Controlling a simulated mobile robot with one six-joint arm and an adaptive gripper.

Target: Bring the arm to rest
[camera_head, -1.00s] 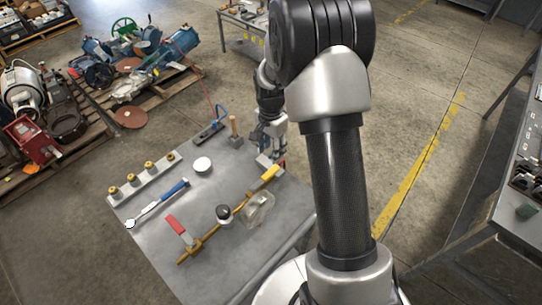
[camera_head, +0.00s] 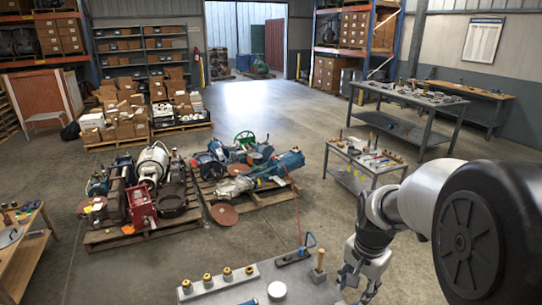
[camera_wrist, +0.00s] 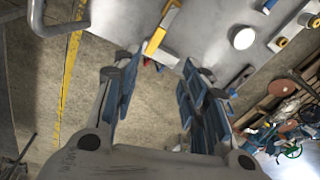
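My gripper (camera_head: 362,275) hangs fingers down at the right edge of the grey worktable (camera_head: 236,291) in the head view. In the wrist view its two fingers (camera_wrist: 158,92) stand apart with bare floor between them, so it is open and empty. The worktable's edge (camera_wrist: 200,12) runs along the top of the wrist view, and the fingers appear over the floor beside it. A yellow-handled tool (camera_wrist: 158,38) sticks out at that edge, close to the fingers. Most of the tabletop is cut off below the head view.
On the worktable are a rail with brass fittings (camera_head: 227,274), a white disc (camera_head: 277,290), a wooden-handled mallet (camera_head: 319,267) and a blue-handled tool (camera_head: 296,256). Machine-laden pallets (camera_head: 150,225) lie beyond. A smaller metal table (camera_head: 372,168) stands behind my arm. Open floor (camera_head: 270,110) lies farther back.

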